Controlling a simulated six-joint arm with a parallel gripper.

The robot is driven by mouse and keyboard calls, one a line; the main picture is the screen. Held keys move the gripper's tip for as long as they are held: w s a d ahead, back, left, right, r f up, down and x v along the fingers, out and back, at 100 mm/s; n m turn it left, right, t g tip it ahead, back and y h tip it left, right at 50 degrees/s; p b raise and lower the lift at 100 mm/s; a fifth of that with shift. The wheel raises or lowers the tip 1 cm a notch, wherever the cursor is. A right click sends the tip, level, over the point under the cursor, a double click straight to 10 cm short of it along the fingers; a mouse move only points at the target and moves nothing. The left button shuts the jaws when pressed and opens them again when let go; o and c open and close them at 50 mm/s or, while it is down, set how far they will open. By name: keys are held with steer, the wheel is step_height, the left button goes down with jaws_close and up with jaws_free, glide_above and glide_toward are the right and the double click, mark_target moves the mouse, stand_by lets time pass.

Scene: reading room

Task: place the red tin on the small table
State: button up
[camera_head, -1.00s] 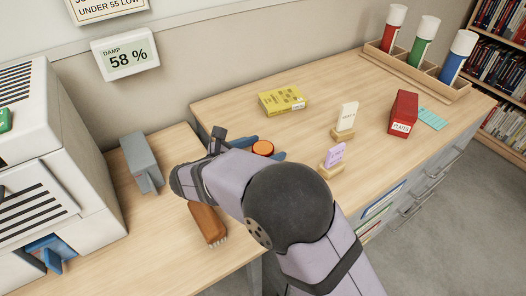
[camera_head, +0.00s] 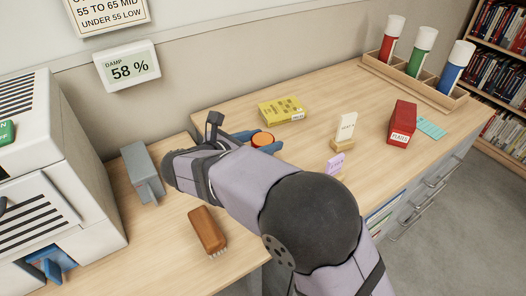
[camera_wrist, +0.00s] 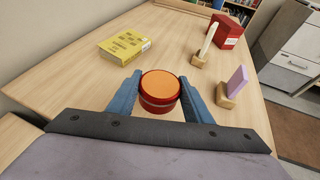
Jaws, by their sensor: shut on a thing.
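The round red tin (camera_wrist: 160,99) with an orange lid sits between the two blue fingers of my gripper (camera_wrist: 161,100) in the wrist view. My gripper is shut on its sides. In the head view the tin (camera_head: 262,139) shows beyond my wrist, over the left part of the wooden worktop with drawers (camera_head: 320,92). It appears held above that top; the gap under it is hidden. A second wooden top (camera_head: 165,262) lies at the left, beside the worktop. I cannot tell from the pictures which one is called the small table.
The left top holds a brown brush (camera_head: 207,231), a grey block-like thing (camera_head: 141,170) and a white machine (camera_head: 50,160). The worktop holds a yellow box (camera_head: 281,110), a red PLATES box (camera_head: 402,122), two card stands (camera_head: 345,130) and a tube rack (camera_head: 420,78).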

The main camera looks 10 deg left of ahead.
mark_target(263, 139)
steer(key=shift+r, duration=1.65)
